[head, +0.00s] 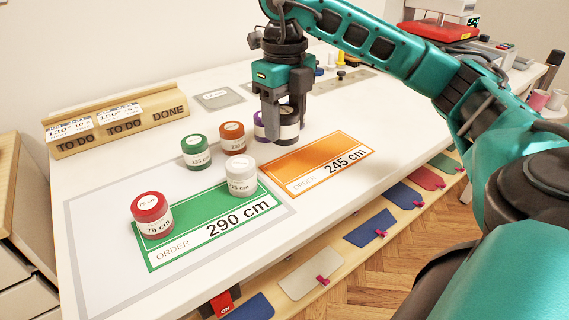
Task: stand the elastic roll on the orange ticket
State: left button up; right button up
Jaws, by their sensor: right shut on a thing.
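The orange ticket (318,163), marked 245 cm, lies flat and bare on the white table. My right gripper (283,128) points down just behind its back edge and is shut on a dark-topped elastic roll (289,131) with a pale label. The fingers hide part of that roll, and I cannot tell whether it touches the table. A purple roll (259,131) shows partly behind the fingers, to the left. My left gripper is out of view.
The green ticket (196,228), marked 290 cm, carries a red roll (152,214) and a white roll (241,175). A green roll (196,152) and a brown-orange roll (232,138) stand behind it. A wooden TO DO/DONE rack (120,130) stands at the back left.

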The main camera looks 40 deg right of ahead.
notch_tip(320, 180, down, 3)
jog(key=shift+r, duration=0.1)
jog(key=shift+f+b, duration=0.5)
jog(key=shift+f, duration=1.55)
